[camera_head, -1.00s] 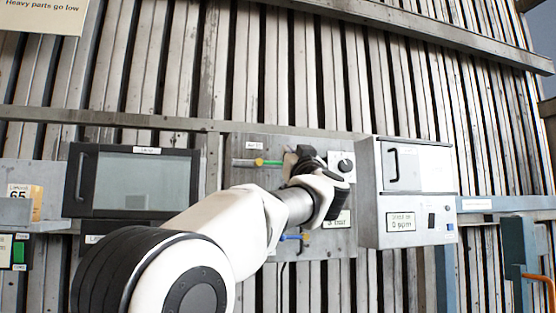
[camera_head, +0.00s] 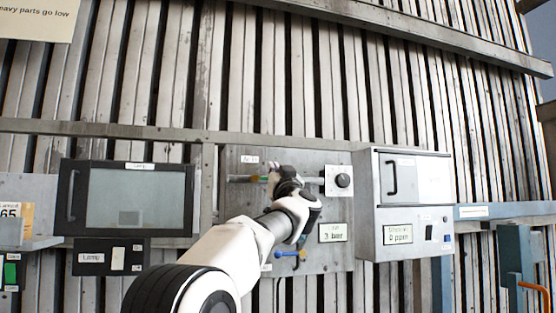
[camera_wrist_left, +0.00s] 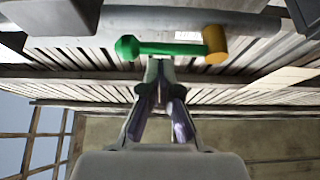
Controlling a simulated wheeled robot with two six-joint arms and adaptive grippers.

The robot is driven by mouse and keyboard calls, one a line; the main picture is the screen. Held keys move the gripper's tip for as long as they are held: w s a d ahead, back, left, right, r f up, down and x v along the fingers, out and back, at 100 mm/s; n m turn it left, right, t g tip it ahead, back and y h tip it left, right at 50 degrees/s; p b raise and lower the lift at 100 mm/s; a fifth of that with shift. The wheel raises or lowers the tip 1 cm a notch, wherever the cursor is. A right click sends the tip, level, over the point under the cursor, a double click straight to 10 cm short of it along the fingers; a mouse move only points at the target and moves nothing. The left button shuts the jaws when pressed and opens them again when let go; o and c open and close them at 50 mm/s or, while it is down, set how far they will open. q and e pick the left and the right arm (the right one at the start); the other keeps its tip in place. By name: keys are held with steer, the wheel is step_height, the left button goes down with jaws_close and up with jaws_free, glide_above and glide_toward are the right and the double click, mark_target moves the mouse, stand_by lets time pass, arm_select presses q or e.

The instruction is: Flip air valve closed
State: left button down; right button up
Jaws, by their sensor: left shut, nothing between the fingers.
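The air valve has a green lever (camera_wrist_left: 165,48) and a yellow hub (camera_wrist_left: 215,44). In the left wrist view the lever lies crosswise, roughly parallel to the grey pipe (camera_wrist_left: 190,22) behind it. In the head view the valve's yellow hub (camera_head: 255,179) shows on the panel, and my gripper hides most of the lever. My left gripper (camera_head: 275,172) is shut and empty at the valve. My right gripper is not in view.
The grey panel (camera_head: 240,207) also carries a blue-handled valve (camera_head: 290,254) below, a "3 bar" display (camera_head: 332,233) and a black knob (camera_head: 343,180).

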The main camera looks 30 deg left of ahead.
arm_select(q)
steer(key=shift+w+d+f, duration=0.1)
steer(key=shift+w+f, duration=0.05)
steer(key=shift+f, duration=0.45)
steer(key=shift+s, duration=0.2)
